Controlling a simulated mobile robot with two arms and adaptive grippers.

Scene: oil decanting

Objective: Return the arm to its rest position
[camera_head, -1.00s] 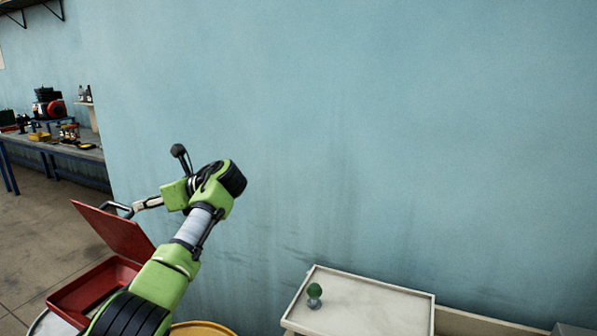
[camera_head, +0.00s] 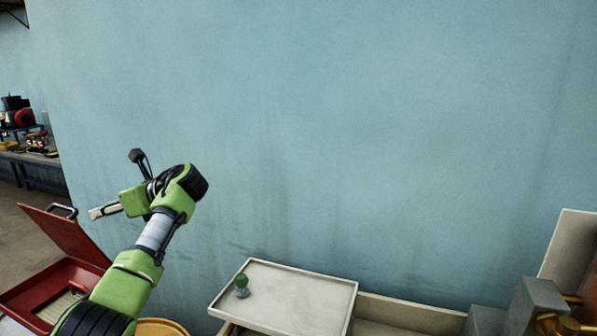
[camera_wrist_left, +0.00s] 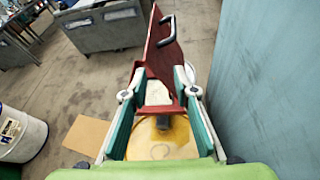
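My left arm comes in from the lower left in the head view, bent, with its left gripper (camera_head: 97,212) raised and pointing left in front of the blue wall. In the left wrist view the two fingers of the left gripper (camera_wrist_left: 160,74) stand well apart with nothing held between them. Beyond the fingers are a red box with a raised lid (camera_wrist_left: 168,50) and a yellow drum top (camera_wrist_left: 160,142). The open red lid also shows in the head view (camera_head: 65,238), below the gripper. My right gripper is in neither view.
A pale tray (camera_head: 305,285) with a small green-topped item (camera_head: 242,285) stands below the wall, right of my arm. Grey and brass-coloured equipment (camera_head: 535,305) is at the lower right. A white drum (camera_wrist_left: 22,135) and cardboard (camera_wrist_left: 87,135) are on the floor.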

